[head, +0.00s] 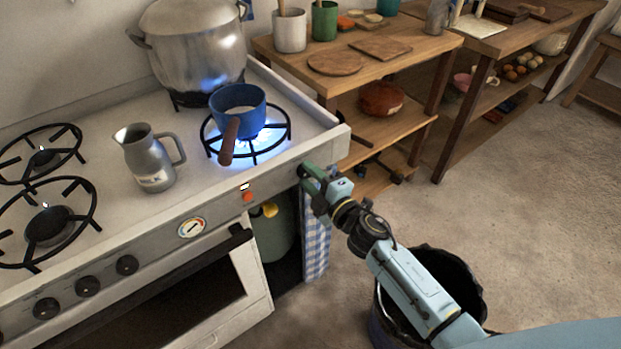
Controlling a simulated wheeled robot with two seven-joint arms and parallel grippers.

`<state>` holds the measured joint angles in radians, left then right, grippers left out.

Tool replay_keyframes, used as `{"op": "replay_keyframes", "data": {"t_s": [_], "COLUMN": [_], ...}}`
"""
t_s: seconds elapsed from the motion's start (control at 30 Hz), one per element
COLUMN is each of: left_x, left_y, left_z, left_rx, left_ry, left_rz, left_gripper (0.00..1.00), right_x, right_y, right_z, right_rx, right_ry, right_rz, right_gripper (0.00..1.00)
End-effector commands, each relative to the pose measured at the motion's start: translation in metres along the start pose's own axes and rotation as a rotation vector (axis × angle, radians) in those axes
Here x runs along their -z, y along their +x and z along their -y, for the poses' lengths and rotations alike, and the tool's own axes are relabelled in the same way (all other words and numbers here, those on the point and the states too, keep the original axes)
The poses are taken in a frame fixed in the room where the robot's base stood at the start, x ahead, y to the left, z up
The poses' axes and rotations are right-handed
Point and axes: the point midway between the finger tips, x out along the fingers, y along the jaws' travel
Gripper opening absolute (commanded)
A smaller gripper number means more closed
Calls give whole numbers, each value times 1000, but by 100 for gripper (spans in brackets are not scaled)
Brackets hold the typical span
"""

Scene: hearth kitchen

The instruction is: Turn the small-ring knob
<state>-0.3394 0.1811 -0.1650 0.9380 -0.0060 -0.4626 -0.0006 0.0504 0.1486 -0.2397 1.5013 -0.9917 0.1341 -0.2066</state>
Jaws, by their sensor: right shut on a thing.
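The small-ring knob (301,171) is at the right end of the stove's front panel (228,187), mostly hidden by my right gripper. My right gripper (309,174) has its green fingers shut on this knob. Its arm comes up from the lower right. The small ring (272,139) at the right of the stove top burns with a blue flame. A blue pot (238,107) with a brown handle stands over it. How far the knob is turned cannot be told. My left gripper is not in view.
A grey jug (147,158) and a large steel pot (193,46) stand on the stove. Other knobs (88,286) line the front at the left. A checked towel (317,235) hangs below my gripper. A black-lined bin (438,281) stands under my right arm.

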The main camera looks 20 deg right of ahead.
Motion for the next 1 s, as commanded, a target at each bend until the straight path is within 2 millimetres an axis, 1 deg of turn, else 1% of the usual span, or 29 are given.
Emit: {"op": "replay_keyframes", "data": {"t_s": [0.17,0.3,0.83,0.87,1.0], "left_x": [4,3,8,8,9], "left_y": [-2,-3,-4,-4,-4], "left_z": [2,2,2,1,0], "left_rx": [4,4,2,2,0], "left_ry": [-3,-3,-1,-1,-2], "left_rz": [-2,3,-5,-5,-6], "left_gripper": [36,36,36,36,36], "right_x": [-1,-1,-1,-1,-1], "right_y": [0,0,-1,-1,0], "right_z": [2,2,2,2,1], "right_rx": [2,3,3,3,2], "right_ry": [-79,-115,-133,-133,-133], "right_rz": [1,1,2,2,1], "right_gripper": [12,12,12,39,57]}}
